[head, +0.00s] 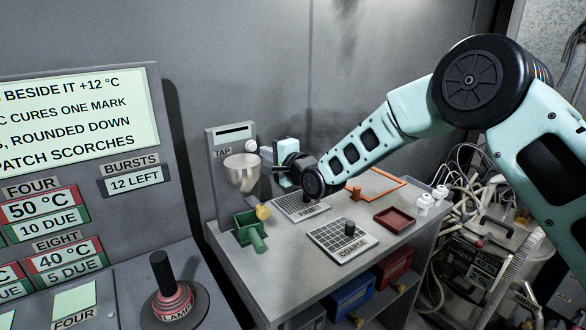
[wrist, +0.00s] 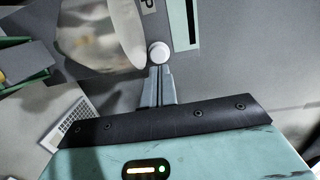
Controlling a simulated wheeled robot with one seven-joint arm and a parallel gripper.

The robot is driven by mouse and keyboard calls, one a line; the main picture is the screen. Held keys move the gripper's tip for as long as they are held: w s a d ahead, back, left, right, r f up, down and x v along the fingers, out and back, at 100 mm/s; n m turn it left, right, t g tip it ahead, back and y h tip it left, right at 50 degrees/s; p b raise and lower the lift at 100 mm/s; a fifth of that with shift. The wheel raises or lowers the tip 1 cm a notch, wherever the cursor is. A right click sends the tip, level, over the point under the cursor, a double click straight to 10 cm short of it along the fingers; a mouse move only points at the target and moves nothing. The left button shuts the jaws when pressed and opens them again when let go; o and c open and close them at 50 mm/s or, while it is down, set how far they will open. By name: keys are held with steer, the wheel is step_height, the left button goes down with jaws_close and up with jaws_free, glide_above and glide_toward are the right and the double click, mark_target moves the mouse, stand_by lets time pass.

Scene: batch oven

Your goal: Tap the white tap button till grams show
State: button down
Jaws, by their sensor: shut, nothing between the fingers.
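The white tap button (wrist: 159,54) is round and sits on the grey TAP panel. In the head view the button (head: 251,146) shows at the panel's right side, below a narrow display strip (head: 233,133). In the head view my gripper (head: 263,151) is just right of the button.
A pale bowl-like hopper (head: 243,168) hangs beside the button, close to my fingers. Below it stand a green bin (head: 248,227) and a yellow-ended piece (head: 263,212). FINE (head: 290,202) and COARSE (head: 330,246) grids and a red tray (head: 394,220) lie on the bench.

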steer(key=b+v, duration=0.2)
steer(key=v, duration=0.6)
steer(key=shift+s+d+b, duration=0.25)
steer(key=shift+s+b, duration=0.1)
steer(key=shift+b, duration=0.05)
steer(key=s+d+f+n+g+h, duration=0.2)
steer(key=s+d+n+g+h, duration=0.1)
steer(key=s, duration=1.1)
steer(key=s+d+f+n+g+h, duration=0.2)
steer(key=s+d+n+g+h, duration=0.2)
steer(key=s+n, duration=0.5)
steer(key=s+d+f+n+g+h, duration=0.2)
steer(key=s+d+n+g, duration=0.4)
steer(key=s, duration=1.4)
steer(key=shift+d+f+g+h, duration=0.3)
steer(key=shift+d+h, duration=0.4)
steer(key=shift+d, duration=0.4)
steer(key=shift+w, duration=0.1)
